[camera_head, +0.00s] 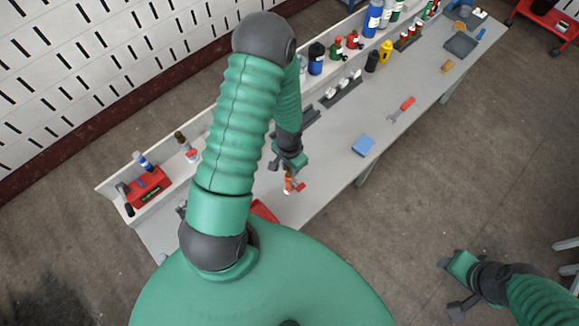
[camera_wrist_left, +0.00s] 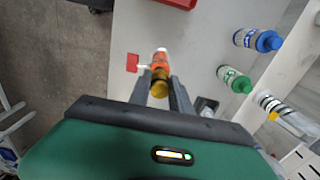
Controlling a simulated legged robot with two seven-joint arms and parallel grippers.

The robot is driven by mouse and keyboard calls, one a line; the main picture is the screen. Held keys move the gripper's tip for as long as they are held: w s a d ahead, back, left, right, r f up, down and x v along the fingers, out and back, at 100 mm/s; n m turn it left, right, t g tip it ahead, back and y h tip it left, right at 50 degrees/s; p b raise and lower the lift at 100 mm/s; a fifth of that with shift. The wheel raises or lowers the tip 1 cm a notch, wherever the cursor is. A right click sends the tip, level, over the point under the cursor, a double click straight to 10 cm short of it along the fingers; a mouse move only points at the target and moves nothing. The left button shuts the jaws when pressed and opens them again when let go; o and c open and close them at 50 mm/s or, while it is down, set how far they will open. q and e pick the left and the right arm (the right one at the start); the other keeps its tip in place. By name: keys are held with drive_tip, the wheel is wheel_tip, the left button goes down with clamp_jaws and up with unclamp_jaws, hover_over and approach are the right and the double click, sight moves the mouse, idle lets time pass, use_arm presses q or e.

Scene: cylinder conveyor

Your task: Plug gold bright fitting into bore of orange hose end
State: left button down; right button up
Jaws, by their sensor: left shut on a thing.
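In the head view the orange hose end (camera_head: 288,184) shows below the gripper. My right gripper (camera_head: 452,286) is open and empty over the floor at the lower right.
A red piece (camera_wrist_left: 132,62) stands beside the hose end. The grey bench (camera_head: 335,150) carries a blue block (camera_head: 363,145), a red-handled wrench (camera_head: 401,109) and several bottles along its back. A red box (camera_head: 148,187) sits at its left end. The bench's middle is mostly clear.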

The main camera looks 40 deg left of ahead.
use_arm(q)
drive_tip(key=shift+f+b, duration=0.75)
drive_tip(key=shift+f, duration=0.35)
drive_tip(key=c, duration=1.1)
unclamp_jaws()
